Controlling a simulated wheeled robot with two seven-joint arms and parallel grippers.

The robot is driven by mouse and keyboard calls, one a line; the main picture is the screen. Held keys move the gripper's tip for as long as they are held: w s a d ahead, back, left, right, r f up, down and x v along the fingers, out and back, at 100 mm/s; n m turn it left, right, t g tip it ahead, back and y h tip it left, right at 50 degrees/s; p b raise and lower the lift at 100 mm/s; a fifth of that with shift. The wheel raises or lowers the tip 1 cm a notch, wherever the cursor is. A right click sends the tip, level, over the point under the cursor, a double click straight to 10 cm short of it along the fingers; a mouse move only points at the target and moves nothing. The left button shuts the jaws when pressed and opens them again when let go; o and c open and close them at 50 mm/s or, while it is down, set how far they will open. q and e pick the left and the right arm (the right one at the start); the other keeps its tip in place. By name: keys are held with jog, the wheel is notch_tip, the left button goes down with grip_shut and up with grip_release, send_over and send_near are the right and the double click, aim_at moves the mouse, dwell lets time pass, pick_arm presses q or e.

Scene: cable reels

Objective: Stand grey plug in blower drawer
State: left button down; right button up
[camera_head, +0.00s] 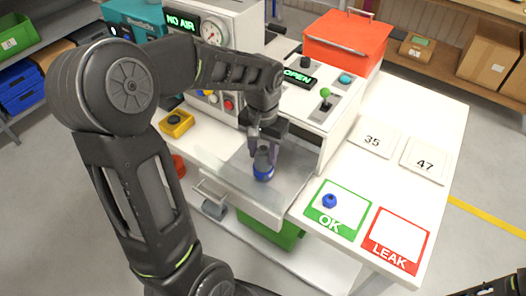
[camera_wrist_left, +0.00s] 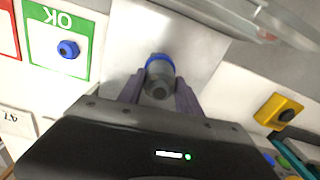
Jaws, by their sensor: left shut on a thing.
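A grey plug with a blue collar (camera_head: 263,164) is between the fingers of my left gripper (camera_head: 262,146), which is shut on it. The plug also shows in the left wrist view (camera_wrist_left: 159,78), with the fingers on both sides. The blower drawer (camera_head: 232,178) is pulled out from the white machine, with clear walls. The plug is over or in the drawer, blue end down. I cannot tell whether it touches the drawer floor. Of my right arm, only a dark part shows at the lower right corner; its gripper is not in view.
A green OK card (camera_head: 345,224) with a blue piece (camera_head: 329,201) on it and a red LEAK card (camera_head: 398,240) lie on the right of the table. Cards 35 (camera_head: 372,140) and 47 (camera_head: 426,162) lie behind. The machine shows an OPEN sign (camera_head: 299,77).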

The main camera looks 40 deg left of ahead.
pick_arm(q)
jog(key=shift+f, duration=0.2)
jog(key=shift+f, duration=0.15)
jog(key=c, duration=0.8)
grip_release()
jog(key=shift+r, duration=0.2)
notch_tip(320, 180, up, 12)
jog(key=shift+r, duration=0.1)
